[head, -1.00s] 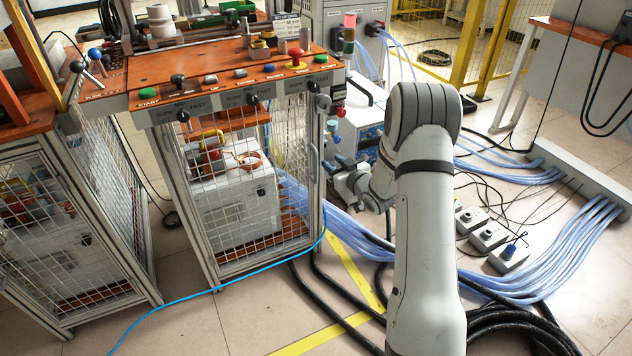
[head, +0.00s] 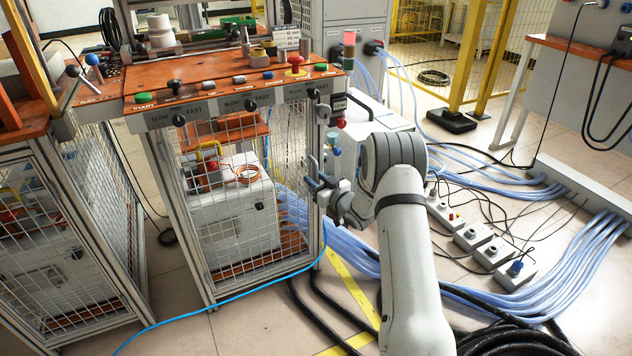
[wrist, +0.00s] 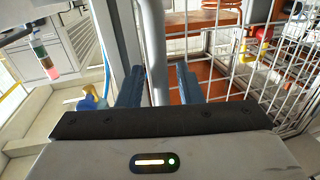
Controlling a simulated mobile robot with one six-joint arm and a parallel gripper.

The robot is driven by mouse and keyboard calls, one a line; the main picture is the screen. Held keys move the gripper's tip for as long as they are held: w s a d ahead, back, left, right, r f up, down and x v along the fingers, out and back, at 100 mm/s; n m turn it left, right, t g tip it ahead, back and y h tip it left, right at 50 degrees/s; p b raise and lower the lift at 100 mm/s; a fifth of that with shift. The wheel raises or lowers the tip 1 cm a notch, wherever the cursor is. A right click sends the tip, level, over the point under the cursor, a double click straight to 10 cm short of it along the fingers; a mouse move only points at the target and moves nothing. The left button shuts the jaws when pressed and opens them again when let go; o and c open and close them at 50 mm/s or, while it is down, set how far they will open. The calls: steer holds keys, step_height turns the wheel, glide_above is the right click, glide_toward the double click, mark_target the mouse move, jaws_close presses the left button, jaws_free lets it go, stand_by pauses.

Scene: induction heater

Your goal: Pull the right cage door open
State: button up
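The right cage door (head: 222,240) is a metal-mesh panel in a grey frame below the orange-topped control bench. It looks closed. Its upright grey handle (wrist: 153,40) runs down the middle of the wrist view. My gripper (head: 316,172) is at the door's right edge in the head view, at about mid-height or a little above. In the wrist view, my gripper's two blue fingers (wrist: 159,88) stand one on each side of the handle, with visible gaps to it. The gripper is open and not clamped on the handle. In the head view the fingers partly hide the handle.
The left cage (head: 70,240) stands to the left. A blue cable (head: 240,290) crosses the floor before the right cage. Pale blue hoses (head: 350,240), black cables (head: 500,335) and grey socket boxes (head: 490,252) lie to the right. Bare floor shows in front of the cages.

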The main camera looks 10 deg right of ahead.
steer(key=shift+c, duration=0.5)
jaws_close()
